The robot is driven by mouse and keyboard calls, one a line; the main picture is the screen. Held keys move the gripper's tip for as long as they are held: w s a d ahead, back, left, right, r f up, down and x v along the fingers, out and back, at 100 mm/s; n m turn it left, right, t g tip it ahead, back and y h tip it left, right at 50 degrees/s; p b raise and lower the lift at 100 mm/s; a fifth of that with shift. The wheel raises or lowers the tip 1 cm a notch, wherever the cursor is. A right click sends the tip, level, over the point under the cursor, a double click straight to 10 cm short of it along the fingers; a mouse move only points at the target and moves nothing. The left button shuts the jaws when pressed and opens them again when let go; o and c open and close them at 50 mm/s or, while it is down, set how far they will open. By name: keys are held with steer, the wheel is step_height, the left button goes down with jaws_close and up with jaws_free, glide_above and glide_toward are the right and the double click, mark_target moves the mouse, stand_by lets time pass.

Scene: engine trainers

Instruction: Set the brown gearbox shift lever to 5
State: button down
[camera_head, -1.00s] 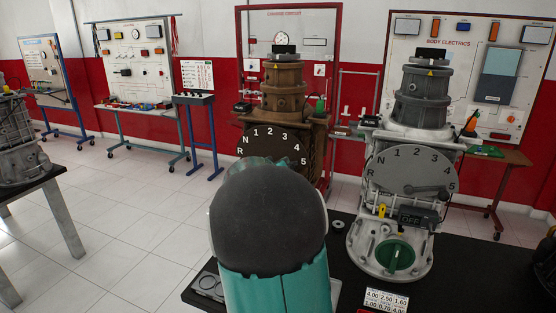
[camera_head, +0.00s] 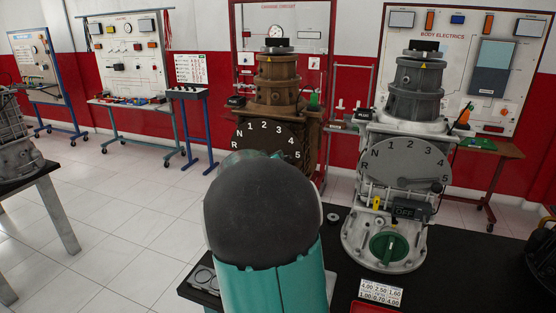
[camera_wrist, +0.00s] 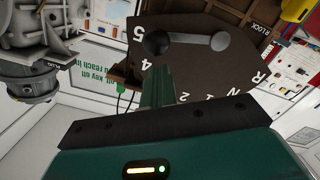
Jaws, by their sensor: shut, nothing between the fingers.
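The brown gearbox (camera_head: 278,85) stands behind my arm in the head view. Its dark dial (camera_head: 250,138) is marked R, N and 1 to 5, and its lower part is hidden by my arm. In the wrist view the dial (camera_wrist: 195,75) appears turned over. Its shift lever (camera_wrist: 190,39) runs from a grey round end to a dark knob (camera_wrist: 157,42). The knob points between 4 and 5, closer to 5. My gripper (camera_wrist: 157,72) is shut and empty, its green fingers just beside the knob; I cannot tell whether they touch it.
A grey gearbox (camera_head: 415,90) with its own dial and lever stands to the right on a black table (camera_head: 460,255). A red tray (camera_head: 375,308) and a number card (camera_head: 381,291) lie in front of it. Tiled floor (camera_head: 115,220) is open at left.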

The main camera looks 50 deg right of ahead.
steer(key=s+a+r, duration=0.2)
steer(key=a+r, duration=0.1)
steer(key=a, duration=0.7)
steer(key=shift+a+r, duration=0.15)
steer(key=shift+a, duration=0.2)
steer(key=s+a+f+n+y, duration=0.2)
steer(key=s+a+y, duration=0.3)
steer(key=a, duration=0.7)
steer(key=s+a+f+n+y, duration=0.3)
steer(key=s+a+y, duration=0.3)
steer(key=a, duration=0.6)
steer(key=s+a+f+n+y, duration=0.3)
steer(key=s+a+f+y, duration=0.1)
steer(key=a, duration=0.8)
steer(key=shift+s+f+y, duration=0.2)
steer(key=shift+s+y, duration=0.6)
steer(key=shift+s, duration=0.3)
steer(key=shift+a, duration=0.2)
